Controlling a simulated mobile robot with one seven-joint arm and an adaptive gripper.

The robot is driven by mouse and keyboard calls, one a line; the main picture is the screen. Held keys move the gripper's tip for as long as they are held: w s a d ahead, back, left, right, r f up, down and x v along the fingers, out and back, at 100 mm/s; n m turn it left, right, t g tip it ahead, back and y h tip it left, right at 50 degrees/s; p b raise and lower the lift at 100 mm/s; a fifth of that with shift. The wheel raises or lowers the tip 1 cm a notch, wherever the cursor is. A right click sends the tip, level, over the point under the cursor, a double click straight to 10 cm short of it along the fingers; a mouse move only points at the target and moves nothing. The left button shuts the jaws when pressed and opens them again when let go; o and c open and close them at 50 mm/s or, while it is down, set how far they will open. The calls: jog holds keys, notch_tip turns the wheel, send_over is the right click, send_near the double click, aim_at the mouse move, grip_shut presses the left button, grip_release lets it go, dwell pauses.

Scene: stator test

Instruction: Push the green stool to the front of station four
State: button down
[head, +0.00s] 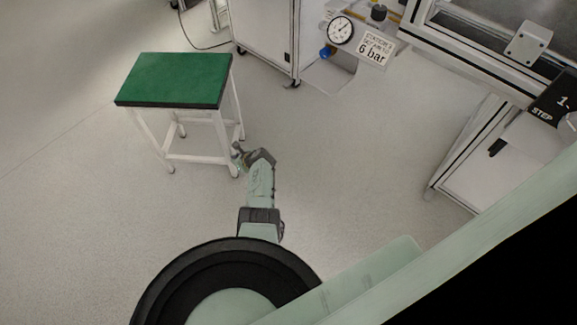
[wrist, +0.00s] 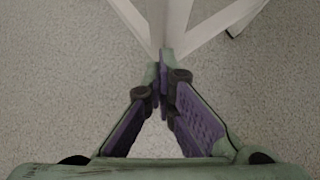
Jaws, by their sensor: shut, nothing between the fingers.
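The green stool (head: 175,78) stands upright on the floor at the left of the head view, with a green padded top and a white frame. My gripper (head: 238,152) is low near the floor, at the stool's near right leg. In the wrist view my gripper (wrist: 161,62) is shut and empty. Its fingertips are at the lower part of a white stool leg (wrist: 143,22); I cannot tell whether they touch it. The stool's top is out of the wrist view. A sign (head: 376,48) with a gauge and "6 bar" is on a station at the top; its number is too small to tell.
A white cabinet on casters (head: 265,35) stands behind and right of the stool. A workbench frame (head: 470,150) with a "STEP 1" sign (head: 552,105) is at the right. The floor (head: 340,150) between them is clear. A cable lies behind the stool.

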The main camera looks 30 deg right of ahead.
aim_at(228, 152)
jog(key=w+a+b, duration=0.3)
jog(key=w+b, duration=0.2)
jog(key=w, duration=0.3)
jog(key=shift+w+a+r, duration=0.15)
jog(key=shift+w+a, duration=0.05)
jog(key=shift+s, duration=0.1)
jog(key=s+p, duration=0.1)
jog(key=s+d+p, duration=0.1)
jog(key=s, duration=0.1)
jog(key=shift+s+d+r, duration=0.1)
jog(key=shift+s+d, duration=0.05)
jog(key=p+v, duration=0.7)
jog(key=v, duration=0.3)
jog(key=shift+s, duration=0.25)
